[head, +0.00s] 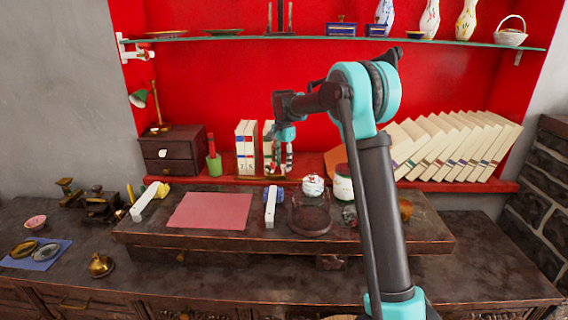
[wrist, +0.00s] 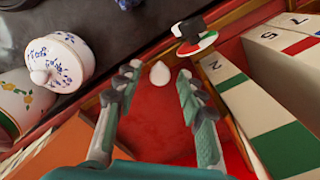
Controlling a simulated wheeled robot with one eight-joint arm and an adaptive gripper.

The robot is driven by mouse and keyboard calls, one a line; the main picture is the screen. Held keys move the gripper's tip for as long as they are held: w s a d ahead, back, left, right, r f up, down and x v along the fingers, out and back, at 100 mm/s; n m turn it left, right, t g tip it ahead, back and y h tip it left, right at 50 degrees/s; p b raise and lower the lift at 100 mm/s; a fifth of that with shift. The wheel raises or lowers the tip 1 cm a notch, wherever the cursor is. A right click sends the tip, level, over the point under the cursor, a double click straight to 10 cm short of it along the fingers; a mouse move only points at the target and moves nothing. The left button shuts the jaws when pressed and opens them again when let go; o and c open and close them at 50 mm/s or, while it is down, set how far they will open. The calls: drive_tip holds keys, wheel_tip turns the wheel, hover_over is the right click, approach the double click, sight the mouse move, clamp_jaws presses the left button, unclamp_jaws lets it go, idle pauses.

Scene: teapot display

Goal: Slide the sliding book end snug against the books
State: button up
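My gripper (head: 280,168) is above the red shelf, just right of the upright books (head: 245,147). The wrist view shows my gripper (wrist: 158,76) open, its two fingers apart. A small white egg-shaped knob (wrist: 160,74) appears between the fingertips; no contact is visible. The upright books also fill the right of the wrist view (wrist: 268,125), with pale spines, green bands and numbers, beside the right finger. I cannot clearly pick out the sliding book end; my gripper and arm cover part of that area in the head view.
A white floral jar (wrist: 58,62) stands left of the fingers in the wrist view. A row of leaning books (head: 455,145) is on the right. A small drawer cabinet (head: 172,150) and green pot (head: 214,165) are left.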

wheel_tip(320, 180, up, 12)
idle(0.7)
drive_tip(key=s+d+r+n+t+y, duration=0.3)
drive_tip(key=s+d+r+n, duration=0.15)
drive_tip(key=n, duration=1.35)
drive_tip(key=x, duration=1.7)
drive_tip(key=shift+s+d+f, duration=0.2)
drive_tip(key=shift+d+f, duration=0.05)
drive_tip(key=shift+f, duration=0.05)
drive_tip(key=shift+c, duration=0.5)
clamp_jaws()
